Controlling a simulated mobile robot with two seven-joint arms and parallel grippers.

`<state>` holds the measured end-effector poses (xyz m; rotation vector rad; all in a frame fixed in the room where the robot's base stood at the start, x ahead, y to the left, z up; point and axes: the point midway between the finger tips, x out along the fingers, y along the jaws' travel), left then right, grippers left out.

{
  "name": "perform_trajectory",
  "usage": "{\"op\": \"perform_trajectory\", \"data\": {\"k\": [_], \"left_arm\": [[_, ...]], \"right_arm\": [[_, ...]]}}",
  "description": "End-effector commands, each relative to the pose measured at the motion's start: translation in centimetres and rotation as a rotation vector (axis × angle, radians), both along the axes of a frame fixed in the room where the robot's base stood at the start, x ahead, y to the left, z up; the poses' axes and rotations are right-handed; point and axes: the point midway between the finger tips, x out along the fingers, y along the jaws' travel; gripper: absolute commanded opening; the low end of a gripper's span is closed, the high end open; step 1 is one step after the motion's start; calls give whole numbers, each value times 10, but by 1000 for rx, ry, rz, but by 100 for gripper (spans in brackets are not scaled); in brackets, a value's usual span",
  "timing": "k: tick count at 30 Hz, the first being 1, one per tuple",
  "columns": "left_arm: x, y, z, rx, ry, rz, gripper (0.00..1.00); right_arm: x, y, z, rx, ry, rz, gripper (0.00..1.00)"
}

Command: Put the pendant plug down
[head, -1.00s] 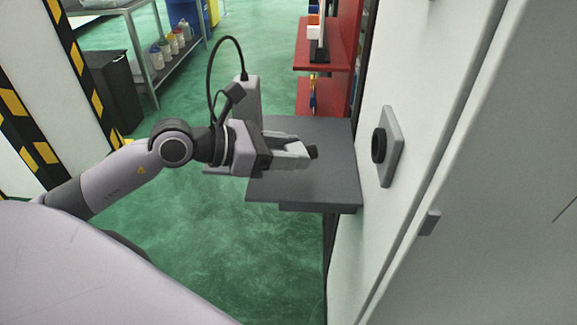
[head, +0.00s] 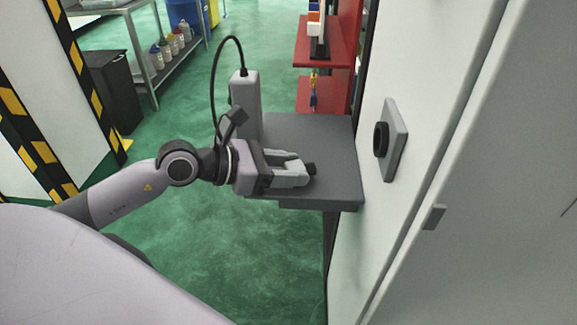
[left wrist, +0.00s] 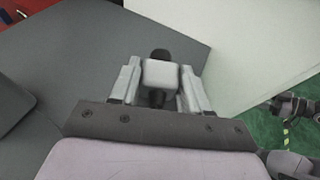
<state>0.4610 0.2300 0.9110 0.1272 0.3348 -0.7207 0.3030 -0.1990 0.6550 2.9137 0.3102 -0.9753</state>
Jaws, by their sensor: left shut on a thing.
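The pendant plug shows as a dark tip (head: 311,169) at the ends of my left gripper's fingers in the head view. In the left wrist view it is a light grey block (left wrist: 161,74) with a black end, between the fingers. My left gripper (head: 296,171) is shut on it, with the fingers pointing right, over the front part of the grey shelf (head: 325,140). It also shows in the left wrist view (left wrist: 160,88). I cannot tell whether the plug touches the shelf. My right gripper is not in view.
A grey box (head: 246,100) with a looping black cable (head: 214,85) stands at the shelf's back left. A round black socket (head: 380,139) on a grey plate sits on the white wall to the right. Red shelves (head: 322,95) stand behind. The shelf's right part is clear.

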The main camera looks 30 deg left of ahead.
Motion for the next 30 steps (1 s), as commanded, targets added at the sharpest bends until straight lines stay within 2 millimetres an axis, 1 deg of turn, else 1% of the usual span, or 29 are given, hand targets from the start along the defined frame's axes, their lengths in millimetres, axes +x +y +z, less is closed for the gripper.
{"op": "perform_trajectory", "data": {"k": [1,2,3,4,14,17,19,21,27,30], "left_arm": [[0,0,1,-1,-1,0,5],[0,0,1,0,0,0,53],[0,0,1,0,0,0,66],[0,0,1,0,0,0,72],[0,0,3,0,0,0,72],[0,0,10,1,-1,0,72],[0,0,18,0,-1,0,72],[-6,6,13,2,3,2,72],[-24,20,21,5,3,-2,72],[-29,27,24,0,4,3,72]], "right_arm": [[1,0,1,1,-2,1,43],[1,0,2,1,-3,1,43],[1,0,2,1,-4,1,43],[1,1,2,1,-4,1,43],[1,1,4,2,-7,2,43],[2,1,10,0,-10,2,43],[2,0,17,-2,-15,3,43],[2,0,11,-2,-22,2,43],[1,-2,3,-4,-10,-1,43],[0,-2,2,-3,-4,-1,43]]}}
